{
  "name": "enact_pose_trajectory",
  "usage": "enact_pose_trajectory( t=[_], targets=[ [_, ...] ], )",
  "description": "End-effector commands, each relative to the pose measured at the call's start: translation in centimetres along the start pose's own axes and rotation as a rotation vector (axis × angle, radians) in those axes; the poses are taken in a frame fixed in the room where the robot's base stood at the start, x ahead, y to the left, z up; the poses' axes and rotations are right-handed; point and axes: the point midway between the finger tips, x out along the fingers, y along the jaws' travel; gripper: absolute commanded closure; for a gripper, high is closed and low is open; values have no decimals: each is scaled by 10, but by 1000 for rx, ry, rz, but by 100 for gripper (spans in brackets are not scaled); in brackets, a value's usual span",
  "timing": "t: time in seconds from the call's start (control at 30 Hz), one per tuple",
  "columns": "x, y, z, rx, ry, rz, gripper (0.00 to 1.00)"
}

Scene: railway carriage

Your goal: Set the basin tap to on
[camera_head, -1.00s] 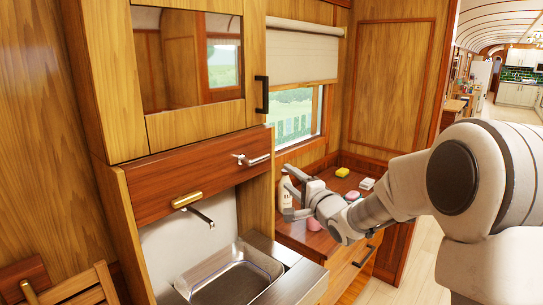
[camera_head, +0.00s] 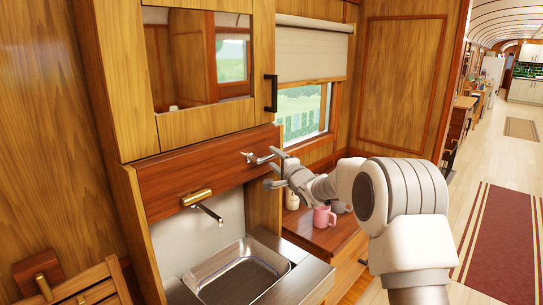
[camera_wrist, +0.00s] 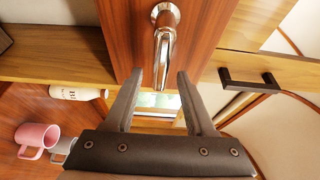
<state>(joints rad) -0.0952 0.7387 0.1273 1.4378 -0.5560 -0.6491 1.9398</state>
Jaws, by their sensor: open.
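The basin tap has a brass-and-silver spout (camera_head: 203,205) on the red-brown wood panel above the metal basin (camera_head: 240,274). A silver lever handle (camera_head: 258,157) sits on the same panel, right of the spout. My gripper (camera_head: 276,169) is open in front of the lever, at the panel's right end. In the wrist view the lever (camera_wrist: 162,48) points toward my gripper (camera_wrist: 157,80), and its free end appears between the two open fingers. I cannot tell whether either finger touches it.
A pink mug (camera_head: 324,216) stands on the wooden counter right of the basin; it shows in the wrist view (camera_wrist: 36,137) with a white bottle (camera_wrist: 76,93). A cabinet with a black handle (camera_head: 270,94) is above the panel. Open floor lies to the right.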

Motion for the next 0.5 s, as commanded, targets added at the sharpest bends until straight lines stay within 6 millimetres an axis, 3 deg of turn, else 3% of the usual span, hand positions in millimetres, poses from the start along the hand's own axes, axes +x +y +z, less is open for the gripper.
enact_pose_trajectory(
  t=[0.2, 0.5],
  targets=[
    [19, 0, 0, -1, 0, 0, 45],
    [24, 0, 0, 0, 0, 0, 45]
  ],
)
